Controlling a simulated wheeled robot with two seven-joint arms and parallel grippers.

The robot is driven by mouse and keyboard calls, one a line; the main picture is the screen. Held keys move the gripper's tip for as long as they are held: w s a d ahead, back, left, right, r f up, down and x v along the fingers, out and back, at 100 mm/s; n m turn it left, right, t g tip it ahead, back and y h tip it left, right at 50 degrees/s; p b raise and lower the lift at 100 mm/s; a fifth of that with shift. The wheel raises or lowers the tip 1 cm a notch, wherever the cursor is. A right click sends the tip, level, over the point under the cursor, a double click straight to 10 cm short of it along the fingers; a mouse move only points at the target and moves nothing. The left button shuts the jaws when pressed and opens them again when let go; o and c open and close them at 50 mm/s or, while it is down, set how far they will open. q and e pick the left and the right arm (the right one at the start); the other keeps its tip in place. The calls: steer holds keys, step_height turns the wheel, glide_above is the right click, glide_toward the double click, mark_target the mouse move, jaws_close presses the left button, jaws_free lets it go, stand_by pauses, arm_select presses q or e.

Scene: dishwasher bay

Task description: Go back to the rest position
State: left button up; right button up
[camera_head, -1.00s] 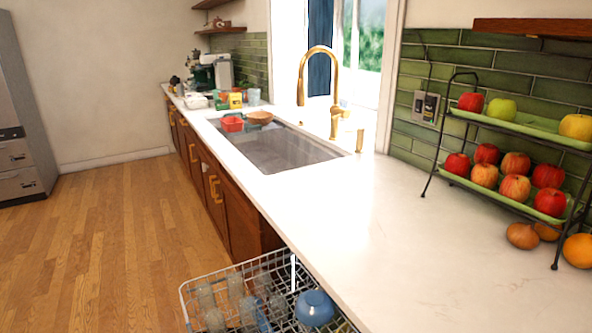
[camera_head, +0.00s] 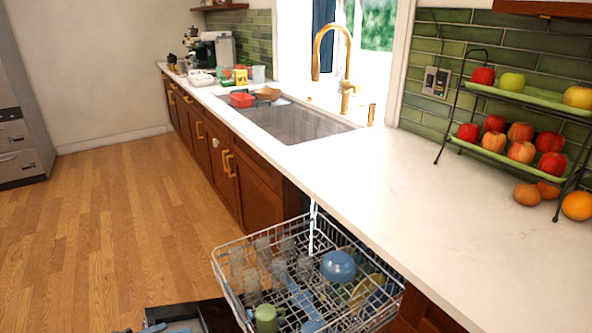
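Neither of my grippers can be made out in the head view. The pulled-out dishwasher rack (camera_head: 222,268) is at the bottom centre, below the counter edge. It holds several clear glasses (camera_head: 250,285), a blue bowl (camera_head: 338,266), a green mug (camera_head: 267,318) and some plates at its right side. The lower part of the rack is cut off by the picture edge.
The white counter (camera_head: 400,200) runs along the right with a wide clear stretch. A two-tier fruit stand (camera_head: 520,152) is at the right. The sink (camera_head: 290,122) with a gold faucet (camera_head: 330,50) lies farther back. A dark object (camera_head: 215,315) shows at the bottom left. The wood floor (camera_head: 100,230) is open.

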arm_select(q)
steer(key=w+a+f+n+t+y, duration=0.25)
steer(key=w+a+n+y, duration=0.35)
steer(key=a+n+y, duration=0.65)
steer(key=s+d+f+n+g+y+p, duration=0.15)
steer(key=s+d+n+g+y, duration=0.35)
steer(key=s+d+n+g, duration=0.9)
steer(key=s+d+r+h+p, duration=0.1)
steer(key=s+d+r, duration=0.1)
steer(key=s+d, duration=0.3)
steer(key=s+d+r+t+h+p, duration=0.1)
steer(key=s+d, duration=0.4)
steer(key=d, duration=0.8)
steer(key=s+d+r+m+t+h+p, duration=0.1)
steer(key=s+d+r+h+p, duration=0.2)
steer(key=s+d+r, duration=0.2)
steer(key=s+d, duration=0.1)
steer(key=d, duration=0.2)
steer(key=shift+d+r, duration=0.25)
steer(key=shift+d, duration=0.15)
arm_select(e)
steer(key=s+d+r+g+h, duration=0.1)
steer(key=d+r, duration=0.3)
steer(key=r, duration=0.3)
steer(key=s+d+r+g+h, duration=0.1)
steer(key=d+r, duration=0.3)
steer(key=r, duration=0.4)
steer(key=shift+s, duration=0.65)
